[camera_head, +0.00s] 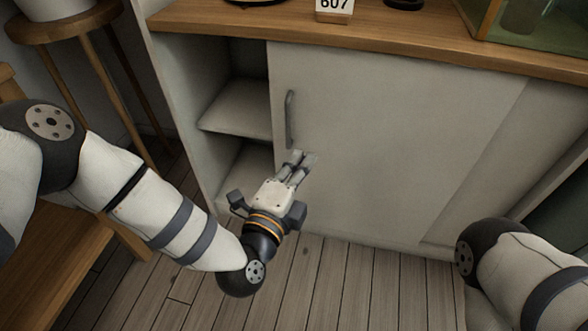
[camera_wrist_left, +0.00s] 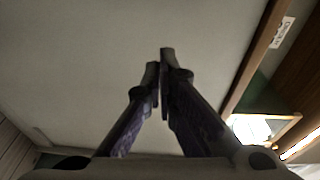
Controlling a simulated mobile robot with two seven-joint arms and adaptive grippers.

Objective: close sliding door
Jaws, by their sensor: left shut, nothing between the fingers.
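The pale sliding door (camera_head: 400,130) covers the middle of the cabinet front, and the left part of the cabinet stands open with shelves showing. A grey vertical handle (camera_head: 290,118) is on the door near its left edge. My left gripper (camera_head: 308,158) is shut and empty, just below the handle and in front of the door; I cannot tell whether it touches the door. In the left wrist view the shut fingers (camera_wrist_left: 163,62) point toward the pale door surface (camera_wrist_left: 80,50). My right gripper is out of view; only part of my right arm shows.
The wooden cabinet top (camera_head: 400,40) carries a number card (camera_head: 335,8) and a glass tank (camera_head: 530,20). The open left compartment has a shelf (camera_head: 240,108). A round wooden stool (camera_head: 65,25) stands at the left. The plank floor (camera_head: 330,285) before the cabinet is clear.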

